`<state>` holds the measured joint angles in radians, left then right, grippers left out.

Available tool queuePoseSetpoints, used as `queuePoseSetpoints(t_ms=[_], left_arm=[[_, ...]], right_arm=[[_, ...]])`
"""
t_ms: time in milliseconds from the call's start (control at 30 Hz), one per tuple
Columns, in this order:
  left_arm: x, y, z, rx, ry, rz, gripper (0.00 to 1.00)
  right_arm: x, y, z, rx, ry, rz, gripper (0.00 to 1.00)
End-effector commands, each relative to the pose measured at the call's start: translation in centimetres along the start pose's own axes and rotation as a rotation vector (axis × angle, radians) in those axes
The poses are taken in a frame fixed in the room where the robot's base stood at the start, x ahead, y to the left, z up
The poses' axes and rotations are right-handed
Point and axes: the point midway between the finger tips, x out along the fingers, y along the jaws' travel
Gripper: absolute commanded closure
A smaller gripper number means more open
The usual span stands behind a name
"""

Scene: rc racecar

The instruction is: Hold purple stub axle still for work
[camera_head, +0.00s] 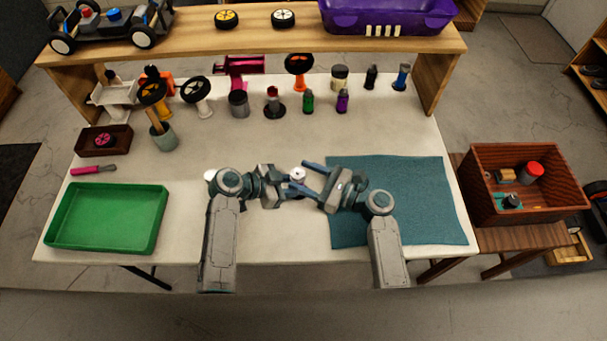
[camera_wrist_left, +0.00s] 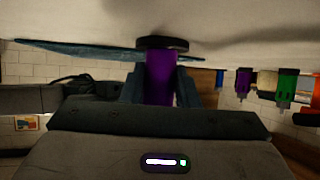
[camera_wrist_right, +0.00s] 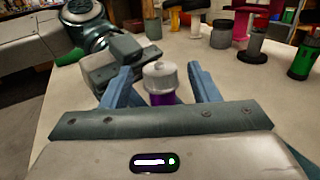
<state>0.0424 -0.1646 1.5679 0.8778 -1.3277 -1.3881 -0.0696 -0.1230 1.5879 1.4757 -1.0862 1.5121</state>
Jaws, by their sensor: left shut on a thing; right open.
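The purple stub axle (camera_wrist_left: 160,78) shows in the left wrist view as an upright purple post with a round black base (camera_wrist_left: 162,43) at the table surface. My left gripper (camera_wrist_left: 160,88) is shut around the post. In the right wrist view, a silver-white cap (camera_wrist_right: 161,77) with a small knob sits on top of the purple post (camera_wrist_right: 163,98). My right gripper (camera_wrist_right: 158,85) is open, with one finger on each side of the cap and gaps visible. In the head view, the cap (camera_head: 298,174) shows between both grippers, and the post below is hidden.
A teal mat (camera_head: 420,200) lies under my right arm. A green tray (camera_head: 107,248) is at the left. Several stands and small bottles, including a purple one (camera_head: 342,100), stand behind, below a wooden shelf (camera_head: 270,42). A wooden crate (camera_head: 480,200) is at the right.

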Motion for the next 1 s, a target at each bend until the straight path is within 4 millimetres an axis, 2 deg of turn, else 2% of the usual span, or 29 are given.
queuePoseSetpoints(t_ms=[133, 367, 467, 600, 767, 1000], left_arm=[[0.01, 0.01, 0.01, 0.0, 0.0, 0.0, 0.92], [0.01, 0.01, 0.01, 0.0, 0.0, 0.0, 0.92], [0.01, 0.01, 0.0, 0.0, 0.0, 0.0, 0.92], [0.01, 0.02, 0.0, 0.0, 0.0, 0.0, 0.92], [0.01, 0.01, 0.0, 0.0, 0.0, 0.0, 0.92], [0.02, 0.02, 0.01, 0.0, 0.0, 0.001, 0.92]], right_arm=[[0.73, -0.01, 0.03, 0.0, -0.001, 0.0, 0.45], [0.76, 0.0, 0.01, -0.001, 0.0, 0.0, 0.45], [0.75, 0.0, 0.01, -0.001, 0.0, 0.0, 0.61], [0.74, 0.0, 0.01, -0.001, 0.0, 0.0, 0.88], [0.77, 0.15, -0.01, 0.001, -0.001, -0.019, 0.9], [0.85, 0.54, -0.03, 0.003, -0.002, -0.201, 0.9]])
